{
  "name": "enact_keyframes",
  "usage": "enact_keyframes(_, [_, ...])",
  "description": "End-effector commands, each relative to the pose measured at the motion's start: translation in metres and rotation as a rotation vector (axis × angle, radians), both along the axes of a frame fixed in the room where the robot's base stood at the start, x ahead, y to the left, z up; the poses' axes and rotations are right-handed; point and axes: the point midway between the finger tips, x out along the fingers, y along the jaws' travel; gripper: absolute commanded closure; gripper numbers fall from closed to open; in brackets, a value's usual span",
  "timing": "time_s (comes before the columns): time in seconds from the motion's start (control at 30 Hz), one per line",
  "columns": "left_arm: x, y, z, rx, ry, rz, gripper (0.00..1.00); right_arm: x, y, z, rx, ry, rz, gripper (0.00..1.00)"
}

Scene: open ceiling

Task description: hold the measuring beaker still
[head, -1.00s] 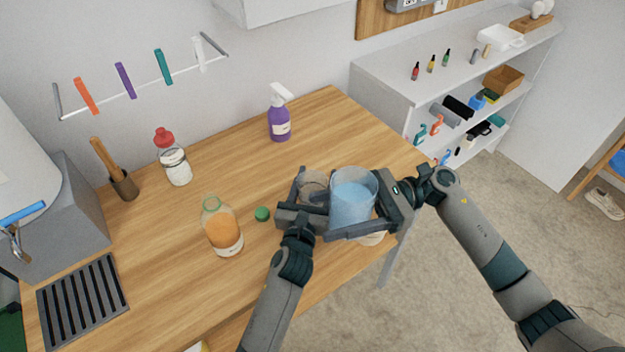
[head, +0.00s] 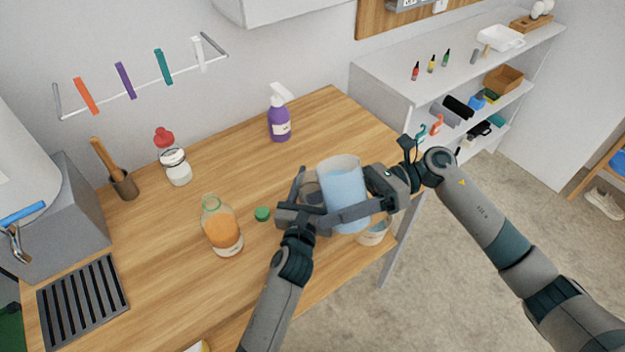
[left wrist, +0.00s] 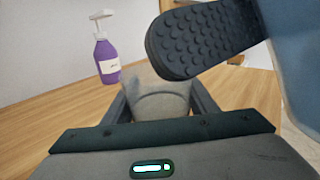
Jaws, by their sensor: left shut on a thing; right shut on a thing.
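The measuring beaker, a clear vessel (head: 311,188), stands between the fingers of my left gripper (head: 308,196), which is shut on it above the table. In the left wrist view the beaker (left wrist: 157,98) looks upright between both fingers; its contents are hard to make out. My right gripper (head: 338,205) is shut on a larger clear container of blue liquid (head: 345,188), tilted a little to the left, just beside the beaker. That container also shows at the right edge of the left wrist view (left wrist: 300,55), with a ridged right finger (left wrist: 195,42) above the beaker.
A pale cup (head: 374,234) stands near the table's right edge, under my right gripper. An orange bottle (head: 222,230) and green cap (head: 262,214) are to the left. The table's (head: 330,115) back right is clear.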

Motion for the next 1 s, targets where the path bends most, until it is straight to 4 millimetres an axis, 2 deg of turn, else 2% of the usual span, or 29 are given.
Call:
enact_keyframes(0.2, [0.0, 0.0, 0.0002, 0.0, 0.0, 0.0, 0.69, 0.0045, 0.0027, 0.0013, -0.054, 0.079, 0.0, 0.74])
enact_keyframes(1.0, [0.0, 0.0, 0.0002, 0.0, 0.0, 0.0, 0.69, 0.0081, 0.0052, 0.0008, -0.101, 0.151, 0.0, 0.74])
